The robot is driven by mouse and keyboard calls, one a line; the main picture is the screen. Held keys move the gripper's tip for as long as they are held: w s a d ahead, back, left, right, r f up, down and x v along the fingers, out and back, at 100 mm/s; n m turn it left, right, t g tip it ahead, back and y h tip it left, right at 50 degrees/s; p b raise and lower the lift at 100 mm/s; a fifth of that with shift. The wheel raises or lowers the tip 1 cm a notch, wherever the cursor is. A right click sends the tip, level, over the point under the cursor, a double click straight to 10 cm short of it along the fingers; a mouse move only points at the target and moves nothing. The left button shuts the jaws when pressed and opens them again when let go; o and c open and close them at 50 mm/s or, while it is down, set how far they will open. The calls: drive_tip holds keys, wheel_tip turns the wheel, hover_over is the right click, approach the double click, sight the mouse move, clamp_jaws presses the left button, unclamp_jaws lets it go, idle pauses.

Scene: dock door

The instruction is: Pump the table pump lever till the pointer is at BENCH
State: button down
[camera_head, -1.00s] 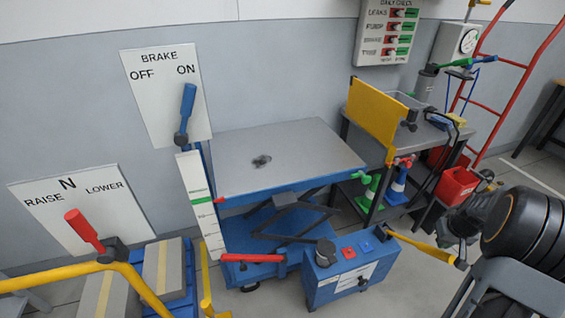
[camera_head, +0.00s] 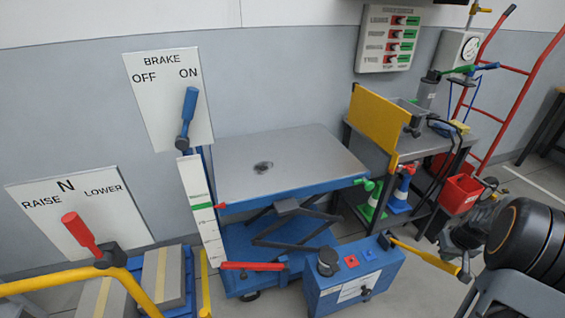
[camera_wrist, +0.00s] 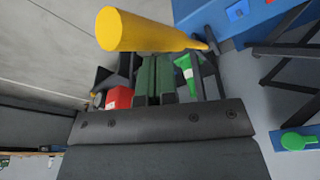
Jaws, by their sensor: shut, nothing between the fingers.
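The yellow pump lever (camera_head: 425,256) slopes down to the right from the blue pump box (camera_head: 350,284) in front of the lift table (camera_head: 290,155). Left of the table stands a white scale board (camera_head: 194,178) with a green band; its small lettering is unreadable. The red pointer (camera_head: 220,206) at the table's edge appears about level with that band. My gripper (camera_wrist: 155,82) is shut and empty in the wrist view. The yellow lever grip (camera_wrist: 145,30) lies just beyond its fingertips, apparently apart. In the head view my gripper is hard to make out near the lever's outer end.
A red lever (camera_head: 253,266) sits low before the table. The brake lever (camera_head: 188,105) is near ON; a red-handled selector (camera_head: 80,232) is at lower left. A side bench with a yellow panel (camera_head: 377,122), cones and a red bin (camera_head: 460,194) stands at right.

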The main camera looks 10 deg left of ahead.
drive_tip(key=shift+f+b, duration=1.15)
drive_tip(key=shift+f, duration=0.6)
drive_tip(key=shift+r+p, duration=1.95)
drive_tip(key=shift+r, duration=0.8)
wheel_tip(320, 180, up, 6)
drive_tip(key=p, duration=0.4)
